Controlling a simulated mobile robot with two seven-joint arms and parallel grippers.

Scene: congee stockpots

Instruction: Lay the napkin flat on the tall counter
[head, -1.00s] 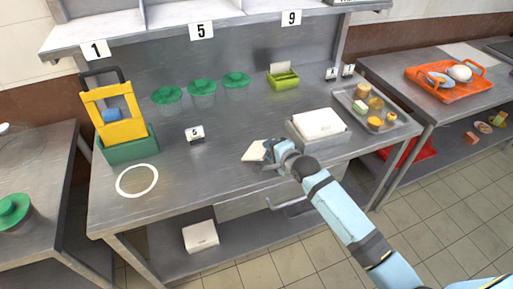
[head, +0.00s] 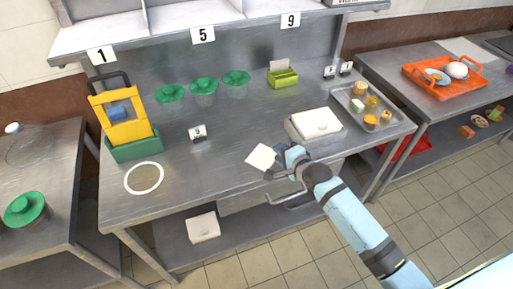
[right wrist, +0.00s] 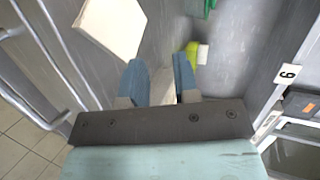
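The napkin (head: 261,157) is a white square near the front edge of the middle steel counter (head: 215,170). It looks flat on the steel, turned at an angle. It also shows at the upper left of the right wrist view (right wrist: 110,24), beside the left finger. My right gripper (head: 284,157) is just right of the napkin, low over the counter's front edge. In the right wrist view its blue fingers (right wrist: 160,72) stand apart, with the napkin outside them. Whether a finger touches its corner I cannot tell. My left gripper is in no view.
A tray of white napkins (head: 316,124) stands behind my right gripper. A food tray (head: 392,117) is to its right. A green box (head: 283,77), green-lidded tubs (head: 204,88), a yellow-green caddy (head: 130,125) and a white ring (head: 144,178) are farther off. Bare steel lies left of the napkin.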

